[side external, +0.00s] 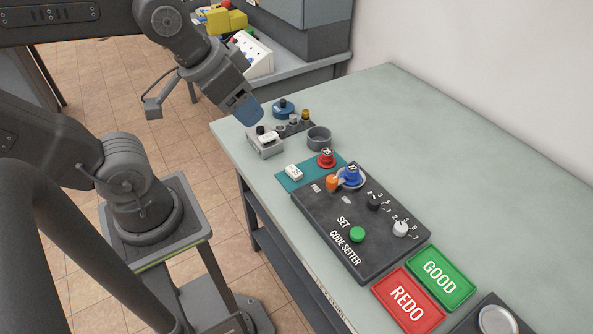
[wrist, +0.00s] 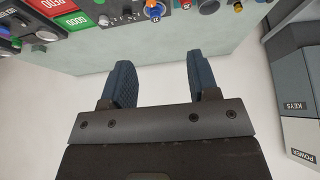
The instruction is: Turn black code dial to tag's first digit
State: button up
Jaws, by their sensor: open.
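The black code dial (side external: 373,203) sits on the dark code setter panel (side external: 328,222), with small numbers printed around it. A white dial (side external: 401,229) is on the same panel, nearer the GOOD pad. A blue piece marked 27 (side external: 351,174) stands in a light ring at the panel's far end. A small white tag (side external: 294,172) lies on the teal mat; its marking is too small to read surely. My gripper (side external: 248,110) is in the air at the table's far left, well away from the dial. In the wrist view my gripper (wrist: 163,75) is open and empty.
A red piece marked 75 (side external: 326,160) stands on the teal mat (side external: 288,182). A grey cup (side external: 319,138) and a grey box (side external: 265,144) lie beyond. A green button (side external: 357,234), green GOOD pad (side external: 440,279) and red REDO pad (side external: 408,301) are nearer. The table's right side is clear.

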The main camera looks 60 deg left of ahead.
jog(key=shift+o, duration=0.2)
jog(key=n+g, duration=0.6)
jog(key=n, duration=0.3)
send_over(375, 200)
notch_tip(375, 200, down, 13)
notch_tip(375, 200, down, 14)
jog(key=shift+r, duration=0.2)
jog(key=c, duration=0.9)
